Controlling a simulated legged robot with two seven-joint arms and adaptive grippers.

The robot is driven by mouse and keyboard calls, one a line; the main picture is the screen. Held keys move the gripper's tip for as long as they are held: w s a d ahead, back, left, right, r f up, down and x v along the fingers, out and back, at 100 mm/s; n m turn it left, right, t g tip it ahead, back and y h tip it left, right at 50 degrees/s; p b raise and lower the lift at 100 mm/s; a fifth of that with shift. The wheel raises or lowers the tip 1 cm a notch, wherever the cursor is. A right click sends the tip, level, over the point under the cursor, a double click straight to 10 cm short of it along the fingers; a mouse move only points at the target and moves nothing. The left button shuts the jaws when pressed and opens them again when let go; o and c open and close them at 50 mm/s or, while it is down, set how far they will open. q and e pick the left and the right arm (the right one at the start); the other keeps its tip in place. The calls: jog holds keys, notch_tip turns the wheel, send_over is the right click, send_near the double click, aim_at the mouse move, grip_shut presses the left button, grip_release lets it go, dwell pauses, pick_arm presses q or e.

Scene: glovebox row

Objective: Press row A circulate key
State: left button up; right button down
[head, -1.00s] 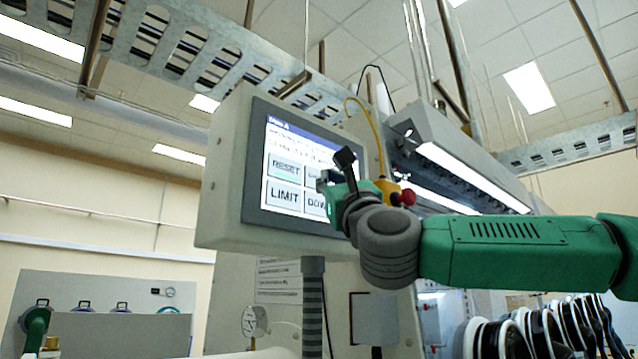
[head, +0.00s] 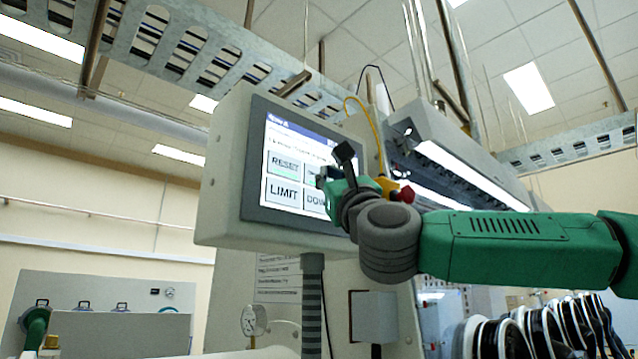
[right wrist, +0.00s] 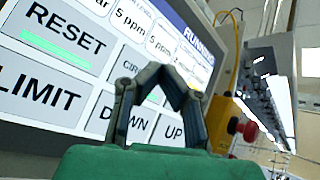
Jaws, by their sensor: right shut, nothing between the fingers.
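The touch panel (head: 250,215) for row A stands in front of me, its lit screen facing left of my right arm. RESET (head: 285,166), LIMIT (head: 284,194) and part of DOWN (head: 315,199) are readable. In the right wrist view the circulate key (right wrist: 104,76) shows only its first letters and a green bar; my fingers cover the rest. My right gripper (head: 326,174) is shut and empty, its fingertips (right wrist: 163,72) in front of that key. Whether they touch the glass I cannot tell. The UP key (right wrist: 173,131) shows between the fingers. My left gripper is out of view.
A yellow box with a red button (head: 405,195) sits just right of the panel, close to my right wrist, with a yellow cable above. A lit hood (head: 470,175) runs off to the right. A gauge (head: 252,320) is below the panel.

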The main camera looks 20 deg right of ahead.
jog(key=shift+s, duration=0.5)
jog(key=shift+s+d+b, duration=0.3)
jog(key=shift+s+b, duration=0.2)
jog(key=shift+s, duration=0.3)
jog(key=shift+s+d+b, duration=0.3)
jog(key=shift+s+b, duration=0.25)
jog(key=shift+s, duration=0.2)
jog(key=shift+s+d+b, duration=0.3)
jog(key=shift+s+b, duration=0.2)
jog(key=shift+s, duration=0.3)
